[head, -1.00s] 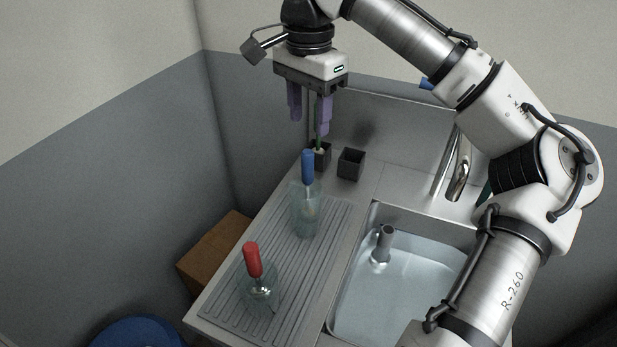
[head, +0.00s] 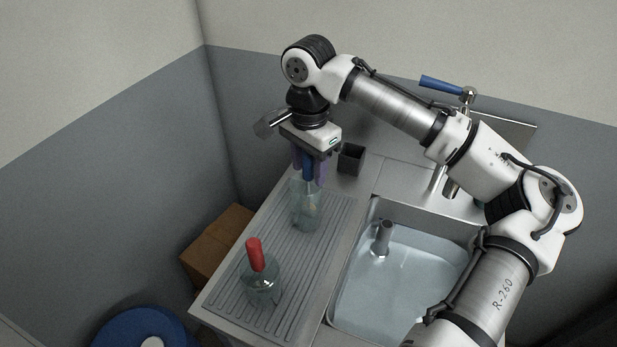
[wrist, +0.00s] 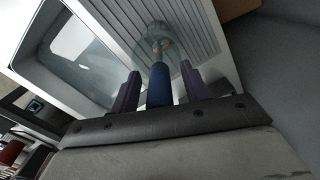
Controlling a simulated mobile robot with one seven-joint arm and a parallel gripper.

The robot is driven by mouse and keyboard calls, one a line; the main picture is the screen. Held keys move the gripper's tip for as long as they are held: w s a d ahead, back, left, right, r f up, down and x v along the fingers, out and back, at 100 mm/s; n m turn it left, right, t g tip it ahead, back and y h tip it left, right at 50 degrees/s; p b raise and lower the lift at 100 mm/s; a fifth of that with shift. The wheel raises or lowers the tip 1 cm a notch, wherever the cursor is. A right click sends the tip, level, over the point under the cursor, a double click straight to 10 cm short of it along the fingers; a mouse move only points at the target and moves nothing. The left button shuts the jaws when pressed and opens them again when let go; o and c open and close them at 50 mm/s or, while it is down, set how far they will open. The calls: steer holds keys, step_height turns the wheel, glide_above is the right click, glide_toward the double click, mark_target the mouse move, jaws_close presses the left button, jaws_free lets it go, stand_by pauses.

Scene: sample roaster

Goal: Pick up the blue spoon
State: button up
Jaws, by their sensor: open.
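The blue spoon (head: 308,172) stands upright in a clear glass jar (head: 305,210) on the ridged drainboard, its blue handle upward. My gripper (head: 309,177) is open and points down over the jar, with its purple fingers on either side of the blue handle. In the wrist view the blue handle (wrist: 159,85) lies between the two fingers (wrist: 160,88), with a gap visible on each side. The spoon's lower part shows through the glass.
A red-handled utensil (head: 255,255) stands in a second glass jar (head: 262,284) at the front of the drainboard (head: 285,255). The water-filled sink (head: 400,285) is to the right. A small dark square cup (head: 351,158) stands behind. A blue-handled tap (head: 441,83) is at the back.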

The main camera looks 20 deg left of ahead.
jaws_close()
steer(key=shift+r, duration=0.2)
stand_by(0.3)
